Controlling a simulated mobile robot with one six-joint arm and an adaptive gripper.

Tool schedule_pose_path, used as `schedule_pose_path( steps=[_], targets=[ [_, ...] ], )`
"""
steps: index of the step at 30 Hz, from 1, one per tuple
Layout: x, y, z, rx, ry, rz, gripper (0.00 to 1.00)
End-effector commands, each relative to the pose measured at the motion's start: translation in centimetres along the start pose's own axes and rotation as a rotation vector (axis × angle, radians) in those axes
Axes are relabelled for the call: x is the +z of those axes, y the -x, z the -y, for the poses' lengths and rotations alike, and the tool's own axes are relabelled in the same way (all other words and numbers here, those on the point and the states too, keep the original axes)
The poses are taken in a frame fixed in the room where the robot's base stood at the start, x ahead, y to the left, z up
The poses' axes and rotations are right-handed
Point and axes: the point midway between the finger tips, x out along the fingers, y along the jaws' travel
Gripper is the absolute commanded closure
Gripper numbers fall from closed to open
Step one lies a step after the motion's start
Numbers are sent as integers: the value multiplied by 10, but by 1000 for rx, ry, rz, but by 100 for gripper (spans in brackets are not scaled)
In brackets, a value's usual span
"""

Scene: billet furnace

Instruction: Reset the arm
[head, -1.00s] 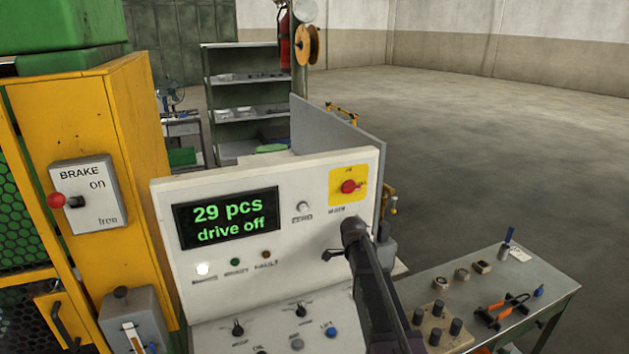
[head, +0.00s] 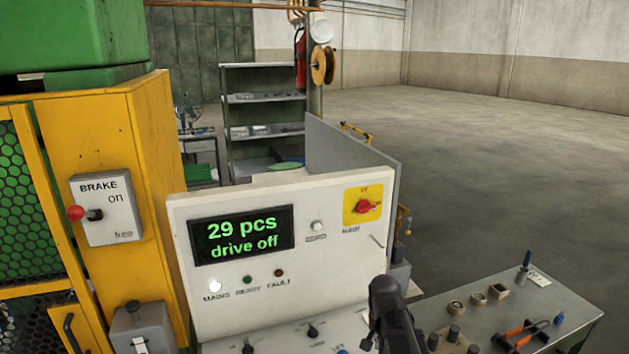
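My dark arm rises from the bottom edge in front of the right part of the white control panel (head: 180,250). My gripper (head: 369,342) shows only as a small dark part beside the arm, low in the picture. Its fingers cannot be made out, and I see nothing held in it. The panel's display (head: 241,235) reads "29 pcs, drive off". A red rotary switch (head: 366,206) on a yellow plate is above the arm, apart from it.
A yellow machine frame with a brake box (head: 107,210) stands at left, its red-knobbed lever towards "on". A grey bench (head: 553,303) with small parts and an orange-handled tool is at right. Shelves (head: 265,115) stand behind the panel. The floor at back right is clear.

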Motion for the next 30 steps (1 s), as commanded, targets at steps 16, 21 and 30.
schedule_pose_path(
  steps=[16, 21, 30],
  targets=[
    [61, -3, -34, -45, 536, 3, 100],
    [61, -3, -34, -46, 550, 3, 100],
    [61, -3, -34, -46, 548, 3, 100]
  ],
)
